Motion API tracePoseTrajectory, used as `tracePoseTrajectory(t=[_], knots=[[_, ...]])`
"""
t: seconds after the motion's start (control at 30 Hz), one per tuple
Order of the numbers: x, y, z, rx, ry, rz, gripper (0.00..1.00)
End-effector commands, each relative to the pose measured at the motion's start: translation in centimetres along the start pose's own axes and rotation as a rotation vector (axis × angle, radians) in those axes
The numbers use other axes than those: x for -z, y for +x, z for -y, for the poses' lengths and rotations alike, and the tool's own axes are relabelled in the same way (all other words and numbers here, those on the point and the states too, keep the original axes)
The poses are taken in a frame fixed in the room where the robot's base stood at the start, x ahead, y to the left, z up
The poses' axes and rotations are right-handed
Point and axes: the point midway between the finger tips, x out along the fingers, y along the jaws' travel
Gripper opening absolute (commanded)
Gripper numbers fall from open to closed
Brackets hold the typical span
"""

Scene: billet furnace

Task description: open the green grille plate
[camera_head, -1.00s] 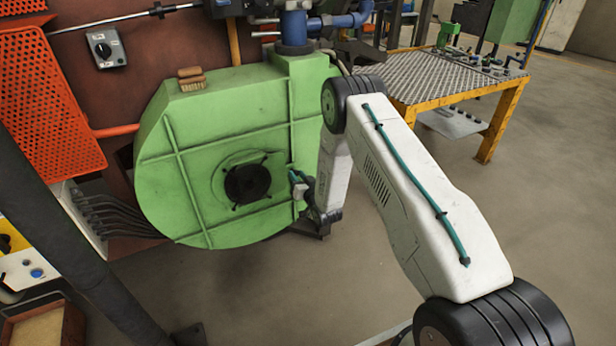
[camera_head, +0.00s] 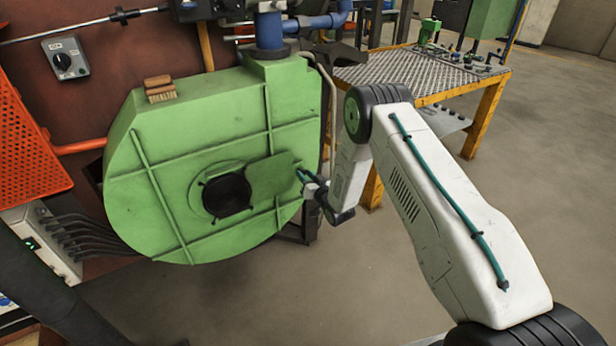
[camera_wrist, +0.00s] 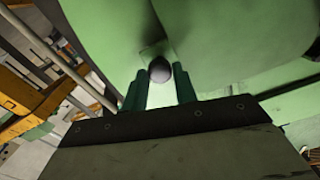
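The green grille plate (camera_head: 272,177) shows on the front of the large green blower housing (camera_head: 200,128), directly right of a round dark opening (camera_head: 227,197) with small black clips around it. My gripper (camera_head: 302,178) is at the plate's right edge. In the wrist view, the two teal fingers of my gripper (camera_wrist: 160,80) stand on either side of a dark round knob (camera_wrist: 160,70) in front of a green surface. The knob fills the gap between the fingertips and looks gripped. The plate's hinge or track cannot be made out.
A wooden brush (camera_head: 159,88) lies on top of the housing. A blue pipe (camera_head: 269,30) rises from it. A yellow-framed bench (camera_head: 492,115) stands at right behind my arm. A red perforated guard (camera_head: 25,150) is at left. The floor in front is clear.

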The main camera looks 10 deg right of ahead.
Motion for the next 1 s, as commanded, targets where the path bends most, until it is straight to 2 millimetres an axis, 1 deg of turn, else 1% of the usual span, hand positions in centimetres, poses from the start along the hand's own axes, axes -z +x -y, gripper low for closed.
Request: tracePoseTrajectory(t=[0.03, 0.07, 0.3, 0.4, 0.47, 0.7, 0.8, 0.9, 1.0], knots=[[0.0, 0.0, 0.0, -0.001, 0.0, 0.001, 0.43], [0.0, 0.0, 0.0, -0.001, 0.0, 0.001, 0.48], [0.0, 0.0, 0.0, -0.001, 0.0, 0.0, 0.48], [0.0, -0.4, -0.1, -0.001, 0.0, 0.001, 0.48], [0.0, -1.1, -0.1, -0.002, 0.001, 0.002, 0.48], [0.0, -5.2, -0.1, -0.003, 0.001, 0.002, 0.48], [0.0, -6.6, -0.1, -0.002, 0.001, 0.001, 0.48], [0.0, -7.4, -0.1, -0.001, 0.0, 0.001, 0.48], [0.0, -7.8, -0.1, -0.001, 0.0, 0.0, 0.48]])
